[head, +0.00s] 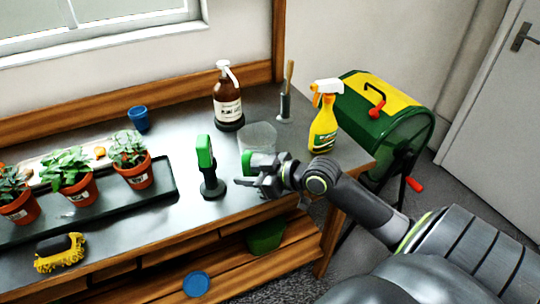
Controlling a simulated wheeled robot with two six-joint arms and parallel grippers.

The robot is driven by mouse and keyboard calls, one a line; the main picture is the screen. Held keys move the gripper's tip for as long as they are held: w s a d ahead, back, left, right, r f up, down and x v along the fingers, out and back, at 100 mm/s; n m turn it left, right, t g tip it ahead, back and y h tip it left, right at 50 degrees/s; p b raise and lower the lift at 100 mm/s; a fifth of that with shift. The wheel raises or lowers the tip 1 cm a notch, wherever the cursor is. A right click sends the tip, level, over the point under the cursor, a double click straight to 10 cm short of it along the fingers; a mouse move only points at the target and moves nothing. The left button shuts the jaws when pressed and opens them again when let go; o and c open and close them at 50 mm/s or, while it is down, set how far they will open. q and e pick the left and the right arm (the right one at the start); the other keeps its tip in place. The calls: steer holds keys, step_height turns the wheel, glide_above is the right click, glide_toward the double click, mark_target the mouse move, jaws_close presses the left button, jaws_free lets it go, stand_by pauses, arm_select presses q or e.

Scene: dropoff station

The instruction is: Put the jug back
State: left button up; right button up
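A clear, see-through jug (258,136) stands upright on the dark worktop, right of the middle in the head view. Its lower part is hidden behind my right gripper (247,176). The gripper reaches in from the right, in front of the jug, with its fingers pointing left. A green piece shows at the gripper's upper side, against the jug's lower edge; I cannot tell which of the two it belongs to. I cannot tell whether the fingers touch the jug or are closed on it. My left gripper is not in view.
A green-and-black upright tool (206,165) stands close left of the gripper. Behind are a brown pump bottle (228,100), a yellow spray bottle (323,130) and a brush holder (285,106).

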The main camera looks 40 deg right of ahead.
steer(key=p+v, duration=0.3)
steer(key=v, duration=0.8)
steer(key=shift+s, duration=0.2)
steer(key=shift+d, duration=0.1)
steer(key=s+a+f+m+g+h, duration=0.2)
steer(key=s+f+m+g+h, duration=0.15)
steer(key=s+f, duration=0.5)
steer(key=s+a+f+m+g+h, duration=0.25)
steer(key=s+f+g+h, duration=0.2)
steer(key=s+f, duration=0.35)
step_height(320, 180, down, 25)
steer(key=s+d+g, duration=0.1)
steer(key=d+g, duration=0.1)
steer(key=d, duration=0.1)
steer(key=s+a+f+y, duration=0.1)
steer(key=s+f, duration=1.3)
steer(key=f, duration=0.1)
steer(key=shift+s+a+m+g, duration=0.25)
steer(key=shift+a+m+g, duration=0.05)
steer(key=shift+a+g, duration=0.1)
